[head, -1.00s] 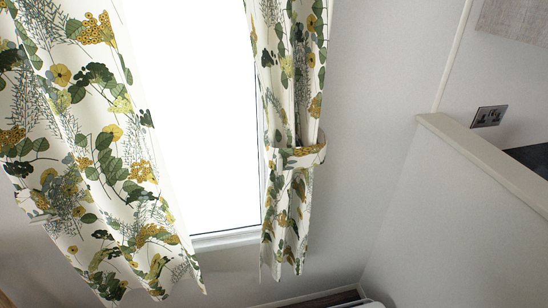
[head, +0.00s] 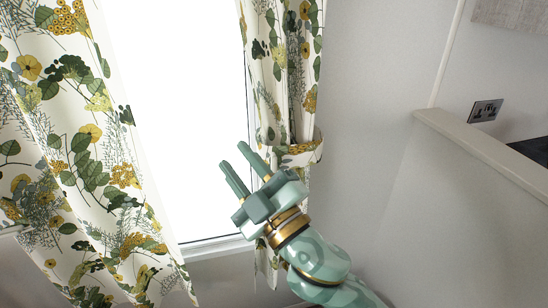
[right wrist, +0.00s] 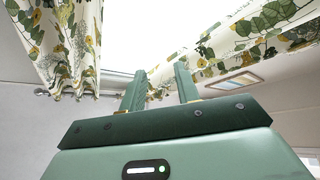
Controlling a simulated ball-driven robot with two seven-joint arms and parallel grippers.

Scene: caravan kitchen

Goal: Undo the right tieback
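The right curtain (head: 288,75), white with green and yellow leaves, hangs on the right of the bright window. The right tieback (head: 305,152), in the same print, is wrapped around it and gathers it. My right gripper (head: 237,160) is in front of the window, just left of the tieback and apart from it. Its two fingers are parted with nothing between them; in the right wrist view the fingers (right wrist: 159,88) also stand apart and empty. My right gripper and forearm hide the curtain's lower part. My left gripper is not in view.
The left curtain (head: 75,150) hangs loose and spreads at the left. The window (head: 185,130) lies between the curtains. A pale partition with a capped top edge (head: 480,150) stands at the right, below a wall socket (head: 485,110). The wall between curtain and partition is bare.

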